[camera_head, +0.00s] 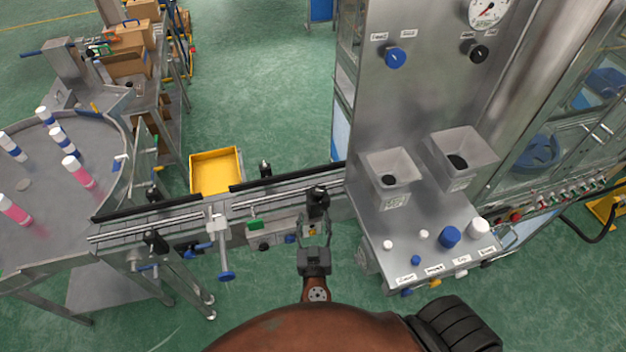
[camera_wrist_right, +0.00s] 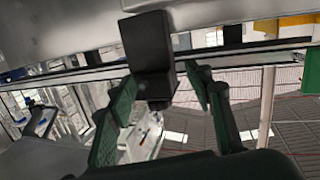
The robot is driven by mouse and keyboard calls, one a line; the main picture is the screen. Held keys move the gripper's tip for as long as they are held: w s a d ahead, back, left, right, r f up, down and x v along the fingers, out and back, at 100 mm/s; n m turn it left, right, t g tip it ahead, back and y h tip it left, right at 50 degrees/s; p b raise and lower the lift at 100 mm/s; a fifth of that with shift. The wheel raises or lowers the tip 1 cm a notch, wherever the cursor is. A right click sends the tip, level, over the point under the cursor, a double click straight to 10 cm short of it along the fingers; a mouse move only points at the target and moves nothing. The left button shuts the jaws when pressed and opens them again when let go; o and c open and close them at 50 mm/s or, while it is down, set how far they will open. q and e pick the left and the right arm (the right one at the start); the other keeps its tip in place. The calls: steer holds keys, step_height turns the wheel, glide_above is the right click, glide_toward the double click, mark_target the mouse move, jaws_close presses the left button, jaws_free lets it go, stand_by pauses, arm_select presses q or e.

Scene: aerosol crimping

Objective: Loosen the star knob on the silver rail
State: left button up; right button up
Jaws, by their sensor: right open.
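The silver rail (camera_head: 280,191) is a narrow conveyor with black guide strips running toward the steel machine. A dark knob with its bracket (camera_head: 318,197) sits at the rail's near side, close to the machine; its star shape cannot be made out. My right gripper (camera_head: 316,226) is at the near side of this knob, its fingers pointing at it. In the right wrist view the gripper (camera_wrist_right: 163,88) is open, with a black block-like part (camera_wrist_right: 150,50) between and beyond the green-dark fingers. Contact cannot be told. My left gripper is out of view.
Other dark knobs stand along the rail, near left (camera_head: 155,241) and far side (camera_head: 265,168). A blue-handled clamp (camera_head: 226,275) juts toward me. The machine (camera_head: 425,225) with two hoppers borders the right. A yellow bin (camera_head: 216,172) lies beyond the rail.

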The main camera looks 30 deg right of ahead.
steer(key=m+h, duration=0.1)
steer(key=m, duration=0.1)
glide_toward(318, 192)
steer(key=shift+t, duration=0.4)
steer(key=x, duration=0.4)
steer(key=shift+a+f, duration=0.1)
steer(key=shift+f, duration=0.2)
steer(key=shift+h, duration=0.3)
steer(key=p+x, duration=0.2)
steer(key=x, duration=0.4)
steer(key=shift+p, duration=0.35)
steer(key=shift+w+d+f, duration=0.2)
steer(key=shift+w+d, duration=0.2)
steer(key=shift+w, duration=0.05)
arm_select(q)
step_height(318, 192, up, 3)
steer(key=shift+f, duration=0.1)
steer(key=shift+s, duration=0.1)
arm_select(e)
steer(key=shift+c, duration=0.6)
steer(key=c, duration=1)
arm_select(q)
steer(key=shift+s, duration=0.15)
arm_select(e)
steer(key=shift+n, duration=0.3)
steer(key=shift+c, duration=0.2)
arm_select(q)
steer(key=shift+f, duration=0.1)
